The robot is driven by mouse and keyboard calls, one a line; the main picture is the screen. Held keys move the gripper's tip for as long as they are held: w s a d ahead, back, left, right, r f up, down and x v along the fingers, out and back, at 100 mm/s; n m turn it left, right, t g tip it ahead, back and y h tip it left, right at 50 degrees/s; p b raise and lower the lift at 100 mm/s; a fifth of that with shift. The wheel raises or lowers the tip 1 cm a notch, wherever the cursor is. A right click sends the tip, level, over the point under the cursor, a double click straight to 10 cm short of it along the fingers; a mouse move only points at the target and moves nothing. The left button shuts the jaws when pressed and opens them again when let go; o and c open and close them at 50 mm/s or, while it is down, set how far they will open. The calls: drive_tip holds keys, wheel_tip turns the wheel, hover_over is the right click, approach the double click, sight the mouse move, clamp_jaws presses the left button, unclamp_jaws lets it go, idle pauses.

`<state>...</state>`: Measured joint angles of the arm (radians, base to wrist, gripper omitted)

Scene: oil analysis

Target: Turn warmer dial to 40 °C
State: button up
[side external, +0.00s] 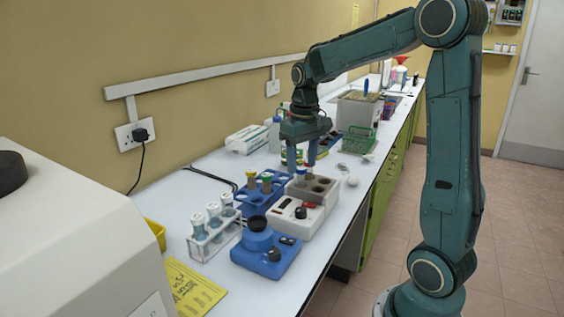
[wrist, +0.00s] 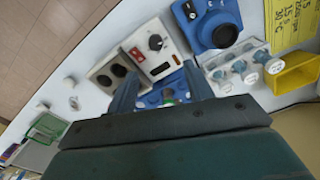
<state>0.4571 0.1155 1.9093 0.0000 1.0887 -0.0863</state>
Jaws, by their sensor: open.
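The warmer (side external: 297,217) is a white box with a grey block with round holes (side external: 318,186) at its back. Its black dial (side external: 300,212) is on the front panel. The wrist view also shows the warmer (wrist: 140,40) and the dial (wrist: 155,42); the dial's setting is too small to read. My gripper (side external: 301,168) is open and points down, above and behind the dial, near the grey block. In the wrist view the two fingers of my gripper (wrist: 158,76) are apart with nothing held between them, and the dial lies beyond their tips.
A blue device with a black cup (side external: 265,250) stands in front of the warmer. A green rack (side external: 358,140) stands behind. The bench edge is close on the right.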

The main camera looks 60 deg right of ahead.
sight(301, 209)
drive_tip(key=shift+w+d+f, duration=0.25)
drive_tip(key=shift+d+f, duration=0.2)
drive_tip(key=shift+d, duration=0.3)
drive_tip(key=shift+f, duration=0.15)
wheel_tip(301, 209, down, 14)
drive_tip(key=shift+r, duration=0.25)
drive_tip(key=c, duration=1)
